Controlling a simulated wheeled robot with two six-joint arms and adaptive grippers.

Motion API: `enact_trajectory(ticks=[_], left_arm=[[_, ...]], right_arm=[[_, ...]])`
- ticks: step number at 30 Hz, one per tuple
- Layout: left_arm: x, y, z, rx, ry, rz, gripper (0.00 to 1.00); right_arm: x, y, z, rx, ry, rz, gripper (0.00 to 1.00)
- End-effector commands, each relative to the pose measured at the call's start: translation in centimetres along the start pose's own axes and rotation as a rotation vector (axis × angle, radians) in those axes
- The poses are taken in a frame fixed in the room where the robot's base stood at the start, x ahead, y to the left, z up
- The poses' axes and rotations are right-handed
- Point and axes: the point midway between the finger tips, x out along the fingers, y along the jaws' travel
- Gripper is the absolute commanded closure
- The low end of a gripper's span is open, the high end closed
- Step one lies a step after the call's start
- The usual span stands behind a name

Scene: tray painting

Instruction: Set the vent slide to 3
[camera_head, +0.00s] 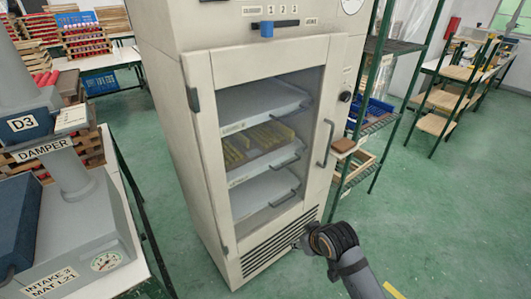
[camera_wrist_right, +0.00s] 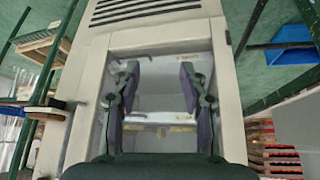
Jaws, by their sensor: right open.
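The vent slide is a blue knob (camera_head: 267,29) on a dark slot high on the front of the cream cabinet (camera_head: 205,45), above its door. Labels reading 1, 2, 3 sit above the slot, and the knob stands beneath the 1, at the left. My right gripper (camera_head: 302,241) is low in front of the cabinet's grille, far below the knob. In the right wrist view the gripper (camera_wrist_right: 158,68) is open and empty, its two fingers spread before the door window. The knob is not visible there. My left gripper is not in view.
The cabinet's glass door (camera_head: 200,110) is shut, with a handle (camera_head: 327,143) at its right and trays inside. A green shelf rack (camera_head: 384,48) stands to the right. A grey damper machine (camera_head: 75,235) stands at the left. Green floor is free at the right front.

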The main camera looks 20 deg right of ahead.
Motion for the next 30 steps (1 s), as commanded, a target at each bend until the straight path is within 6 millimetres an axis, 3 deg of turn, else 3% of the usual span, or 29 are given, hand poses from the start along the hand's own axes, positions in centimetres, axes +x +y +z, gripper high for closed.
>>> enact_trajectory(ticks=[1, 5, 8, 9, 12, 15, 18, 21, 24, 30], left_arm=[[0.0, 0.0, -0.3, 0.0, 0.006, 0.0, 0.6], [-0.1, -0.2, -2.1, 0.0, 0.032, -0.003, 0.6], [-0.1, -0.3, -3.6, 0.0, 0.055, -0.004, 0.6], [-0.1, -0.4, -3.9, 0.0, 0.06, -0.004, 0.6], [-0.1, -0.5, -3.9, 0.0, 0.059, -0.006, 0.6], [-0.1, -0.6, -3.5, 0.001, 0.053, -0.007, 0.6], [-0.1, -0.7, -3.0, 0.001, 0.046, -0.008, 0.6], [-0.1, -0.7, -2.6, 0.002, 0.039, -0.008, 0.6], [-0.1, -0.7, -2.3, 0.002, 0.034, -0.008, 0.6], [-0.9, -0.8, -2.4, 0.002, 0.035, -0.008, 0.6]], right_arm=[[-2.0, 0.1, -4.6, -0.014, 0.092, -0.014, 0.57], [-6.8, 0.1, -14.8, -0.038, 0.301, -0.066, 0.57], [-11.8, 0.5, -22.7, -0.056, 0.473, -0.107, 0.57], [-14.4, 0.8, -25.9, -0.063, 0.547, -0.124, 0.57], [-21.7, 1.5, -32.8, -0.076, 0.721, -0.167, 0.57], [-28.7, 2.2, -37.3, -0.086, 0.862, -0.206, 0.57], [-33.9, 2.6, -39.6, -0.093, 0.955, -0.235, 0.57], [-36.5, 2.8, -40.5, -0.095, 1.001, -0.251, 0.57], [-37.2, 2.8, -40.8, -0.096, 1.013, -0.256, 0.57], [-36.8, 2.4, -42.0, -0.092, 1.011, -0.262, 0.57]])
